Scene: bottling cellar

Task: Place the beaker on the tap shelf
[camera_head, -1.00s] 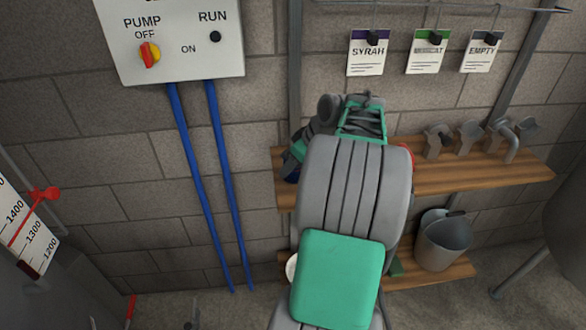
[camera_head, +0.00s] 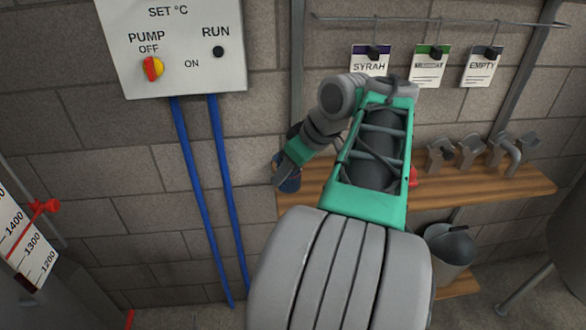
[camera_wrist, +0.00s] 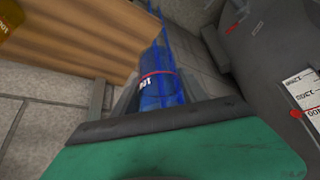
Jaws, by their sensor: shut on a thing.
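The beaker is blue with a red band and white marking in the wrist view (camera_wrist: 157,88). In the head view the beaker (camera_head: 288,182) shows as a small dark-blue piece below the hand. My gripper (camera_head: 284,172) is shut on it, at the left end of the tap shelf (camera_head: 470,192). The tap shelf is a wooden board on the wall with several grey taps (camera_head: 472,150) on its right part. In the wrist view the board (camera_wrist: 90,45) lies left of the beaker. I cannot tell whether the beaker touches the board. My arm hides the shelf's middle.
A lower shelf holds a grey bucket (camera_head: 448,250). A red object (camera_head: 412,177) peeks out beside my forearm on the tap shelf. Blue hoses (camera_head: 200,190) run down the wall left of the shelf, under the pump box (camera_head: 180,50). Tags hang above the shelf.

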